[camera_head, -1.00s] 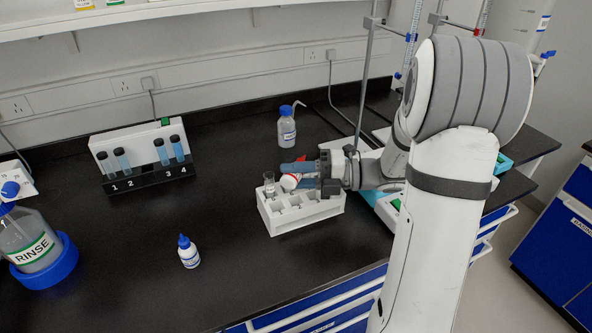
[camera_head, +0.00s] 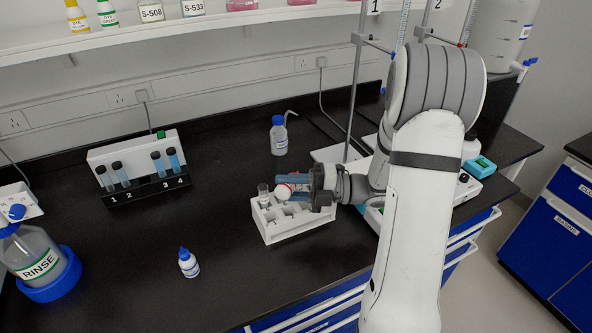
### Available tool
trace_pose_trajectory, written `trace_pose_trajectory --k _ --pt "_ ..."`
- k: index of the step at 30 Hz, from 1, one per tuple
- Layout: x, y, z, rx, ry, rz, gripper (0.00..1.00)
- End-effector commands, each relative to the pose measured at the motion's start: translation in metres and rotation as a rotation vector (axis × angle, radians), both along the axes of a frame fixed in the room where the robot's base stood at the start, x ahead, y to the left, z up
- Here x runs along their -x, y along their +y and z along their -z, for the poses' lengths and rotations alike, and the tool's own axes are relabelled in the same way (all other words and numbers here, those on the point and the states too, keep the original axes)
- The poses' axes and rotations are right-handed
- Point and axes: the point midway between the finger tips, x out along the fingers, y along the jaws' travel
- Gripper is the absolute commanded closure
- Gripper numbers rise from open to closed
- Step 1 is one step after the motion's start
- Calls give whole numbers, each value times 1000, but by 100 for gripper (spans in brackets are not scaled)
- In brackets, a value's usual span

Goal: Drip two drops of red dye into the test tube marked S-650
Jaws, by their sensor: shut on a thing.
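My gripper (camera_head: 287,188) is shut on a small white bottle with red on it (camera_head: 283,192), held tilted over the white rack. The blue-grey fingers hide part of the bottle, and its label cannot be read. A clear test tube (camera_head: 263,193) stands upright in the left back corner of the white rack (camera_head: 286,237), just left of the bottle. No S-650 mark can be read on it. I cannot tell whether the bottle's tip is over the tube's mouth, or whether any drop is falling.
A small blue-capped white bottle (camera_head: 188,263) stands at the front. A RINSE bottle (camera_head: 36,255) stands far left, and a numbered tube rack (camera_head: 150,187) at the back left. A blue-capped wash bottle (camera_head: 279,138) stands behind the white rack. The middle-left bench is clear.

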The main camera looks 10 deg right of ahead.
Motion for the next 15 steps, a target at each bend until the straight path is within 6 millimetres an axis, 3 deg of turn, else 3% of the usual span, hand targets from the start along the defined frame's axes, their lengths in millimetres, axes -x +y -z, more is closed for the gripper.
trace_pose_trajectory --k 15 --pt "-3 -2 -17 -102 140 1 81"
